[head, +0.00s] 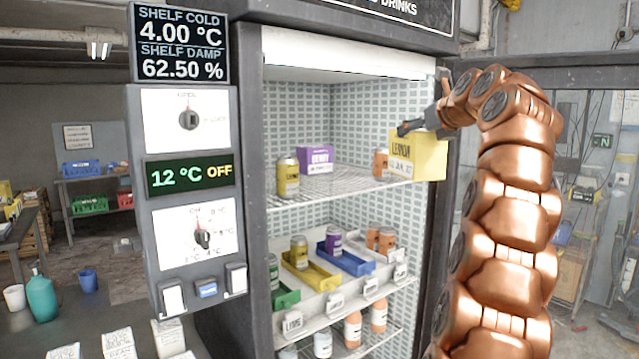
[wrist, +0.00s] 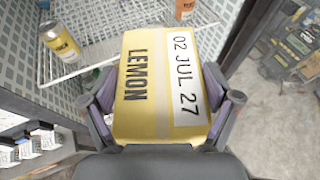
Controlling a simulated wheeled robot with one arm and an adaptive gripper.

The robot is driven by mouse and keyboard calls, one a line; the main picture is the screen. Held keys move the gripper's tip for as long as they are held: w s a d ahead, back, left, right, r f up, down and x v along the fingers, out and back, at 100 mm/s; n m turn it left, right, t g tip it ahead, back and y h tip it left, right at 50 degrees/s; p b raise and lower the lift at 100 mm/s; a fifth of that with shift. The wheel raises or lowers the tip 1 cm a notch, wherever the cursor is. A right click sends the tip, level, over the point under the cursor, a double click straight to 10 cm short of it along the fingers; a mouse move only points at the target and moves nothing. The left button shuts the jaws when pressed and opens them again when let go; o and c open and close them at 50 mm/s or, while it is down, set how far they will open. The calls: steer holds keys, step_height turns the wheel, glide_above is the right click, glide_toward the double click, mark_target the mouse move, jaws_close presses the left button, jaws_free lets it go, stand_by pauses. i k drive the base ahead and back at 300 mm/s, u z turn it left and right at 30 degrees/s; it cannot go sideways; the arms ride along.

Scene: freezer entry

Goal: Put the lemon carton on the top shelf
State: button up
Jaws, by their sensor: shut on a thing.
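The yellow lemon carton (head: 419,157) is at the right front of the top shelf (head: 345,188) in the head view. In the wrist view the carton (wrist: 160,85) shows the word LEMON and a white label reading 02 JUL 27. My gripper (wrist: 163,108) is shut on the carton, one finger on each side. In the head view my gripper (head: 422,124) reaches in from the right at the carton's upper part. Whether the carton's base touches the shelf cannot be told. On the top shelf stand a yellow can (head: 288,178), a purple carton (head: 316,159) and an orange can (head: 380,162).
The cabinet's right frame (head: 437,200) is close beside the carton. Lower shelves hold cans in a yellow tray (head: 310,271) and a blue tray (head: 345,262). A control panel (head: 190,200) stands left of the opening. The top shelf's middle front has bare wire.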

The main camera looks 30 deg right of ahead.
mark_target(337, 188)
steer(key=i, duration=1.1)
